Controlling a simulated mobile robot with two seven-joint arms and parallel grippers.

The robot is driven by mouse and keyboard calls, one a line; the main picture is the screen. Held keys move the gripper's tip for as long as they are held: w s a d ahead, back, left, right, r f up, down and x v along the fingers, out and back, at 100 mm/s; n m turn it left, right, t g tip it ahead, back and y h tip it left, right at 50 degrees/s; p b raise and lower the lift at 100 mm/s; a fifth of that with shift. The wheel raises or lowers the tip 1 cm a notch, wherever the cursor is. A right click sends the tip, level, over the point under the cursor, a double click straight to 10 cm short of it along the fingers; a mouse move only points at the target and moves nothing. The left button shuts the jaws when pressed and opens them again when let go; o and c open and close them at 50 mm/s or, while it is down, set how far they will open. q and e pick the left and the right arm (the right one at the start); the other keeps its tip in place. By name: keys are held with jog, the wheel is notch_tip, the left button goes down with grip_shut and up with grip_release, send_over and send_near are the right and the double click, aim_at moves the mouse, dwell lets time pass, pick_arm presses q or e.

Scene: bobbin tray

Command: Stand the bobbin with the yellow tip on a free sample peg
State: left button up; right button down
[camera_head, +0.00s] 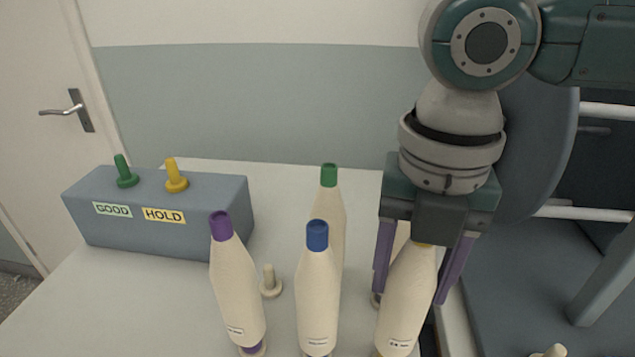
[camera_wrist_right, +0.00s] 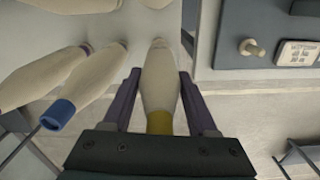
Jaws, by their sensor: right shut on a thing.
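The bobbin with the yellow tip (camera_wrist_right: 160,122) has a cream body. In the head view its body (camera_head: 407,305) stands nearly upright with a slight lean, and the gripper mostly hides its tip. My right gripper (camera_head: 411,292) points down from above with its purple fingers on either side of the bobbin, shut on it near the top. Whether the bobbin's foot is clear of the table I cannot tell. A bare peg (camera_wrist_right: 252,48) stands on a grey block (camera_wrist_right: 235,65) beside a small unreadable label; a peg top (camera_head: 550,351) shows at the head view's lower right. My left gripper is not in view.
Purple-tipped (camera_head: 235,285), blue-tipped (camera_head: 317,290) and green-tipped (camera_head: 329,200) bobbins stand close on the left. A bare peg (camera_head: 269,282) stands among them on the white table (camera_head: 130,300). A grey block (camera_head: 190,235) marked GOOD and HOLD carries a green and a yellow peg.

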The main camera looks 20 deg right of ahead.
jog(key=shift+f+b, duration=0.5)
jog(key=shift+f, duration=0.45)
jog(key=shift+c, duration=0.5)
grip_release()
jog(key=shift+r, duration=0.1)
jog(key=shift+r, duration=0.35)
notch_tip(320, 180, up, 9)
jog(key=shift+r, duration=0.1)
jog(key=shift+s, duration=0.1)
